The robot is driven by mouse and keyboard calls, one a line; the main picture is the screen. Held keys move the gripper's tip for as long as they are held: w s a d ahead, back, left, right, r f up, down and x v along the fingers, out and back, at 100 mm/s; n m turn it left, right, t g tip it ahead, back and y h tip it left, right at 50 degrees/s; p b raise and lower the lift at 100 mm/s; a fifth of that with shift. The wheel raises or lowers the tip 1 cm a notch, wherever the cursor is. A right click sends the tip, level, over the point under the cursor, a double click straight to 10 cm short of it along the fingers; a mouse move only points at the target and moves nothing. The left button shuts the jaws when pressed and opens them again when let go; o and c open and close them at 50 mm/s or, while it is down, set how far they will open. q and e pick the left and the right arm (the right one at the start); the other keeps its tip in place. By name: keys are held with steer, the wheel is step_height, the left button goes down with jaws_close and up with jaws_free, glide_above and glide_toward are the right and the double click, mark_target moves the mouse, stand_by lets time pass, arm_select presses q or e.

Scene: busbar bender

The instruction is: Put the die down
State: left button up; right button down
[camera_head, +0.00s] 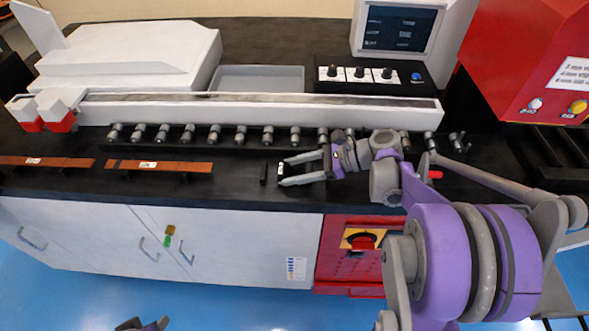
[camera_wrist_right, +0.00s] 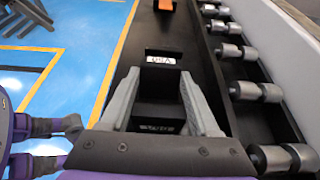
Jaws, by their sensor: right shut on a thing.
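The die (camera_wrist_right: 158,88) is a dark block with a small white label, between the fingers of my right gripper (camera_wrist_right: 159,76) in the right wrist view. In the head view the die's label (camera_head: 281,170) shows at the fingertips of my right gripper (camera_head: 283,174), low over or on the black bench top. I cannot tell whether the die touches the bench. The right gripper is shut on the die. Part of my left gripper (camera_head: 142,325) shows at the bottom edge of the head view, away from the bench; its fingers are not clear.
A small dark upright piece (camera_head: 263,174) stands just left of the right fingertips. Copper bars (camera_head: 160,167) lie farther left on the bench (camera_head: 235,178). A row of grey rollers (camera_head: 215,134) runs behind the gripper. The bench's front edge is close in front.

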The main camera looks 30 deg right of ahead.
steer(key=shift+f, duration=0.15)
steer(key=shift+c, duration=0.6)
jaws_free()
steer(key=v, duration=1.2)
steer(key=shift+r+b, duration=0.25)
steer(key=shift+b, duration=0.1)
